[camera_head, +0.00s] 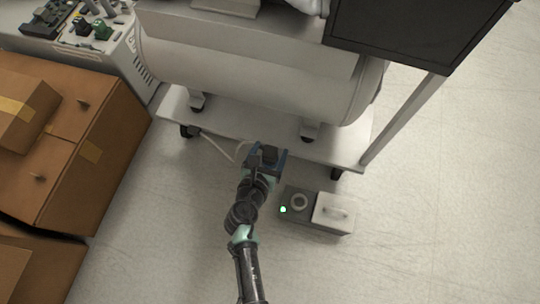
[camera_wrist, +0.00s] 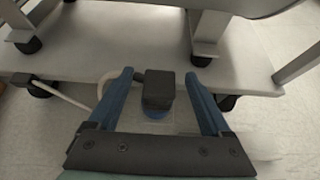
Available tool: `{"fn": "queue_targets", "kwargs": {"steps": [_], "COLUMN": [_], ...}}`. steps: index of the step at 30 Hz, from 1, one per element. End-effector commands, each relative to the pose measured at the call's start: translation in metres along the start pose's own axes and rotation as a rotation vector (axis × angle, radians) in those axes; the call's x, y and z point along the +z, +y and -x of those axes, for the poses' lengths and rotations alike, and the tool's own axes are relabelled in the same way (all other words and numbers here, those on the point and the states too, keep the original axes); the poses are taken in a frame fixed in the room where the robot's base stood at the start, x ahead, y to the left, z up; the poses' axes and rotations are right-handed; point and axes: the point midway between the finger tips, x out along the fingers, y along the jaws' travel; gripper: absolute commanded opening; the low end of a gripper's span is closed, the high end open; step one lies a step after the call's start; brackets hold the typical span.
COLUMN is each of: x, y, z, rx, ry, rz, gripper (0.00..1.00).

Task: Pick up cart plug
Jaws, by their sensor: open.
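The cart plug is a small dark grey block (camera_wrist: 158,92), and a bit of blue shows beneath it. In the wrist view it sits between the two blue fingers of my open gripper (camera_wrist: 158,82), with a visible gap on each side. A pale cable (camera_wrist: 104,82) runs from the plug's left side toward the cart. In the head view my gripper (camera_head: 266,157) is at the cart's front edge, and the dark plug (camera_head: 269,153) shows between its fingers. I cannot tell what supports the plug.
The wheeled cart (camera_head: 230,127) carries a large white tank (camera_head: 250,80) just beyond my gripper. A grey box (camera_head: 299,202) with a green light, round socket and white handled part is at right. Cardboard boxes (camera_head: 110,150) stand at left. Floor between is clear.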

Motion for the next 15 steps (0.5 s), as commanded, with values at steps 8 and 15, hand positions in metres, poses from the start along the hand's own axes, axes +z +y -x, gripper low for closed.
{"fn": "queue_targets", "kwargs": {"steps": [8,15], "x": [-0.003,-0.001], "y": [0.0,0.0], "z": [-0.035,-0.037], "rx": [-0.002,-0.001], "ry": [0.0,0.0], "rz": [-0.002,-0.001], "gripper": [0.83,0.83]}}
